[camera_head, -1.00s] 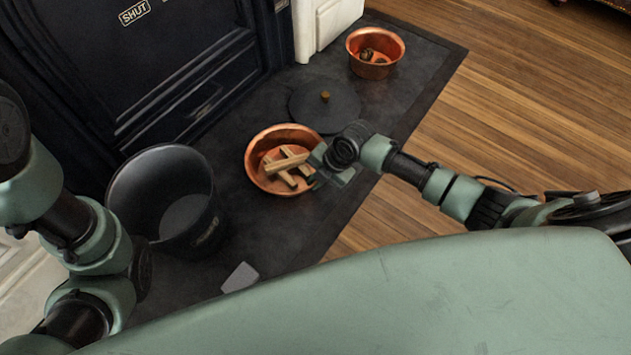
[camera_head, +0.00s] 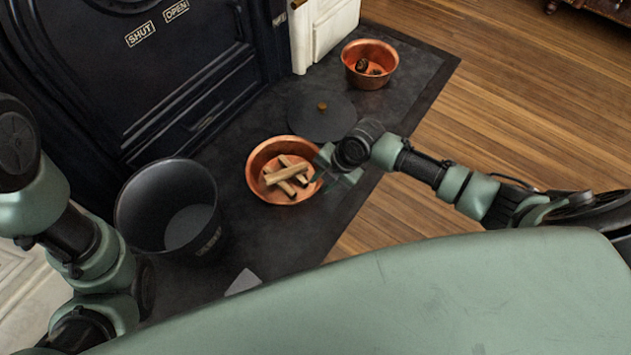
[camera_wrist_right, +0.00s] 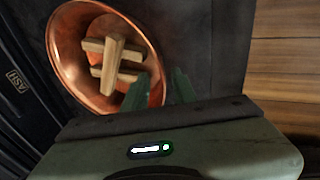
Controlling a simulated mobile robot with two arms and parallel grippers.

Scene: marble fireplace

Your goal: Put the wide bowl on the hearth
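The wide bowl (camera_head: 254,175) is copper and shallow, with several wooden sticks (camera_head: 285,173) in it. It appears to sit on the dark hearth slab (camera_head: 290,240); I cannot tell whether its base touches. It fills the upper left of the right wrist view (camera_wrist_right: 72,70). My right gripper (camera_head: 337,170) is at the bowl's right rim. In the right wrist view its two fingers (camera_wrist_right: 160,90) are apart, one over the bowl's inside and one outside the rim. Contact with the rim is unclear. My left arm shows at the left, but its gripper is out of view.
A black bucket (camera_head: 135,215) stands left of the bowl. A dark round lid (camera_head: 310,120) with a knob lies behind it. A smaller copper bowl (camera_head: 368,78) holding dark lumps stands farther back. The black stove (camera_head: 150,90) is at the left, wood floor (camera_head: 500,110) at the right.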

